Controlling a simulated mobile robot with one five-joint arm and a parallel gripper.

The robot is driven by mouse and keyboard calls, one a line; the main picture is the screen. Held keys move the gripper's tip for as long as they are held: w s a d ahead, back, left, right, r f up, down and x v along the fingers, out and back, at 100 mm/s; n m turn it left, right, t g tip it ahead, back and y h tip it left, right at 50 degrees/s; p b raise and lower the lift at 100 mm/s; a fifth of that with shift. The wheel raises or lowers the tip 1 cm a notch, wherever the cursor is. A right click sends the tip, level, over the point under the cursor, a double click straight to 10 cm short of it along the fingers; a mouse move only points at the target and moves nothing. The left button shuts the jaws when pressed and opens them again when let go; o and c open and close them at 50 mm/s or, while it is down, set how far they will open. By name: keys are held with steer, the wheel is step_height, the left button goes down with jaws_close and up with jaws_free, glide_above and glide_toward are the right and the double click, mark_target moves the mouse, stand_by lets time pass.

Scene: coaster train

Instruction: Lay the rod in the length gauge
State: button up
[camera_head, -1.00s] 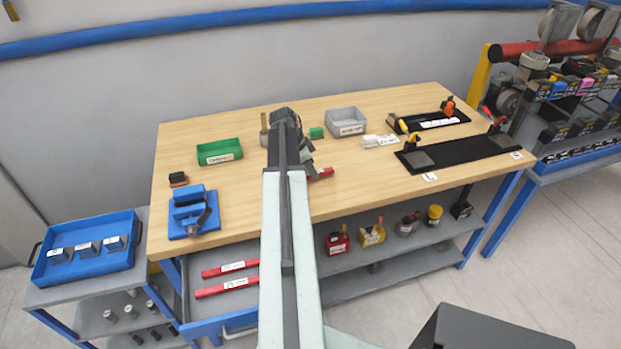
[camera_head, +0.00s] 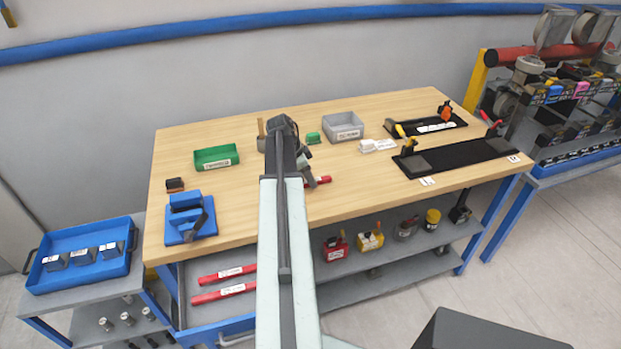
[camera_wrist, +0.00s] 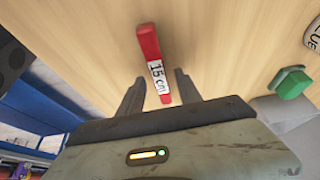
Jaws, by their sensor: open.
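A red rod (camera_wrist: 149,55) with a white "15 cm" label lies on the wooden table. In the head view its red end (camera_head: 318,181) shows just right of my arm, and the rest is hidden. My gripper (camera_wrist: 159,78) is open, its two dark fingers on either side of the rod's labelled end; I cannot tell how far above the table they are. Two black fixtures lie at the table's right: a long one (camera_head: 465,155) with upright pieces at its ends and a shorter one (camera_head: 425,125) behind it. I cannot tell which is the length gauge.
A green tray (camera_head: 217,157), a grey bin (camera_head: 344,127), a small green block (camera_head: 313,138) and a blue fixture (camera_head: 190,218) stand on the table (camera_head: 350,207). Two labelled red rods (camera_head: 223,282) lie on the shelf below.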

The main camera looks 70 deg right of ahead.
steer(key=p+v, duration=1)
steer(key=v, duration=0.1)
steer(key=shift+r, duration=0.25)
steer(key=shift+w+a, duration=0.1)
steer(key=shift+w, duration=0.05)
